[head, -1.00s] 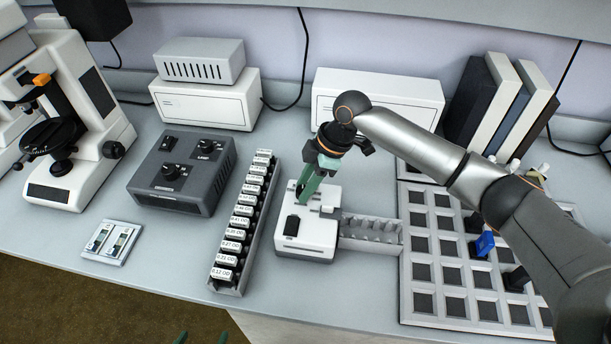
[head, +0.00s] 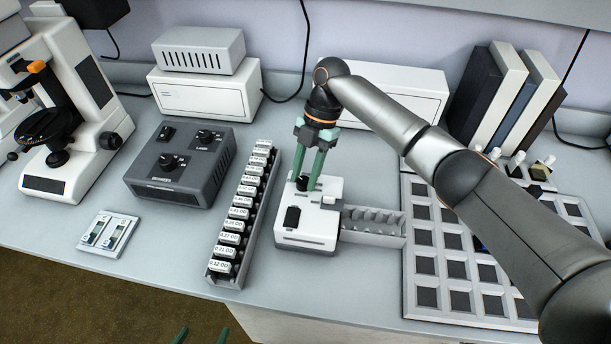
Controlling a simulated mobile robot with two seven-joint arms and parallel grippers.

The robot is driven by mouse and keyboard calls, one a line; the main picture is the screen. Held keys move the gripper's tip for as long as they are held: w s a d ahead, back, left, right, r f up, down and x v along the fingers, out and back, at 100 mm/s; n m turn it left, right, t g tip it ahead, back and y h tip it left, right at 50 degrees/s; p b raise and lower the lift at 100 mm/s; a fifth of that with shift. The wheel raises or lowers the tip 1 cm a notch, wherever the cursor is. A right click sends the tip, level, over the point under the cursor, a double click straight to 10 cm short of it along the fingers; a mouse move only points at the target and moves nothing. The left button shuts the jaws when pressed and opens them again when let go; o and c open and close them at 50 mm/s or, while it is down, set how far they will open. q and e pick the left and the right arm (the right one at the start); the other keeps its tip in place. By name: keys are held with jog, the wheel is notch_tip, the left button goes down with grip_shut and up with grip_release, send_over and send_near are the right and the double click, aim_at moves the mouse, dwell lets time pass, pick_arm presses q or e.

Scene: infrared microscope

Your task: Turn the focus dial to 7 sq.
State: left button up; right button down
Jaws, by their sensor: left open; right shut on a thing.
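A small white device (head: 318,222) stands on the bench in the middle of the head view. On its top rear left is a small dark dial (head: 302,183). My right gripper (head: 307,176) points down from above with green fingers and is shut on this dial. The fingers cover part of the dial, and its marks are too small to read. My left gripper (head: 201,337) shows only as two green fingertips at the bottom edge, apart and empty, far from the device.
A rack of labelled blocks (head: 226,281) stands close left of the device. A grey slotted tray (head: 372,226) adjoins its right side, before a white grid tray (head: 423,321). A dark control box (head: 180,193), a two-slider panel (head: 107,233) and a microscope (head: 75,165) stand left.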

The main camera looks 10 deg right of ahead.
jog(key=shift+n, duration=0.5)
jog(key=c, duration=0.5)
grip_release()
jog(key=v, duration=1.2)
jog(key=shift+w+r+b, duration=0.15)
jog(key=shift+r+b, duration=0.05)
jog(key=shift+b, duration=0.15)
jog(key=shift+a+r, duration=0.1)
jog(key=shift+a, duration=0.05)
